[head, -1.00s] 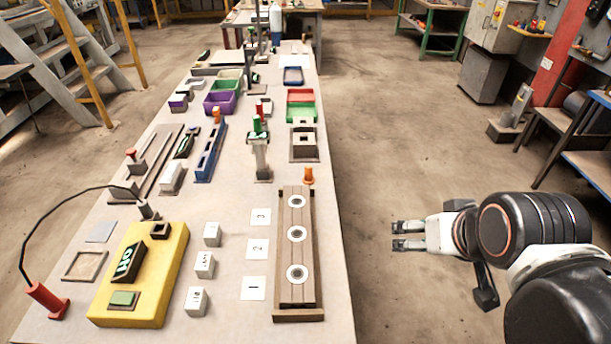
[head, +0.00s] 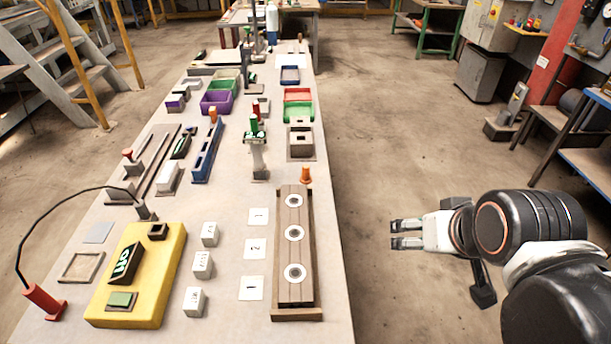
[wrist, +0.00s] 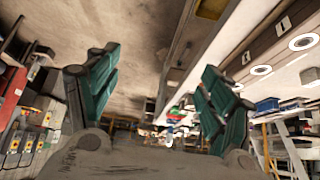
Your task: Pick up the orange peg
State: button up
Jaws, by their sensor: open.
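A small orange peg (head: 305,175) stands at the far end of the long wooden board with ringed holes (head: 309,245), near the table's right edge. Another orange piece (head: 213,115) stands at the far end of the blue slotted holder (head: 207,152). My gripper (head: 393,234) is off the table's right side, over the floor, and points left. It is to the right of and nearer than the peg by the board, well apart from it. In the wrist view my gripper (wrist: 160,92) has its two green fingers spread with nothing between them. I cannot make out the peg there.
The table (head: 225,325) also carries a yellow box (head: 160,290), white numbered cards (head: 253,288), white cubes (head: 195,302), a grey stand with green and red pieces (head: 257,155) and coloured bins (head: 217,103). Open floor lies between the table and my arm.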

jog(key=shift+w+a, duration=0.1)
jog(key=shift+w, duration=0.05)
jog(key=c, duration=0.4)
jog(key=w+a+n+y, duration=0.1)
jog(key=w+a, duration=0.1)
jog(key=w, duration=0.2)
jog(key=w+a+f+n+y+p, duration=0.1)
jog(key=w+a+n+y, duration=0.1)
jog(key=w, duration=0.3)
jog(key=w+a+n+y+p, duration=0.1)
jog(key=w+a, duration=0.2)
jog(key=w, duration=0.2)
jog(key=shift+w+f+y, duration=0.1)
jog(key=shift+f+y, duration=0.15)
jog(key=shift+y, duration=0.15)
jog(key=c, duration=0.3)
jog(key=n+t+y+p, duration=0.2)
jog(key=n+y, duration=0.4)
send_near(306, 169)
jog(key=x, duration=0.1)
jog(key=b+x, duration=0.1)
jog(key=x, duration=0.2)
jog(key=shift+w+d+f, duration=0.15)
jog(key=shift+w+f, duration=0.15)
jog(key=shift+f, duration=0.15)
jog(key=shift+c, duration=0.2)
jog(key=shift+b+x, duration=1.1)
jog(key=shift+x, duration=2.2)
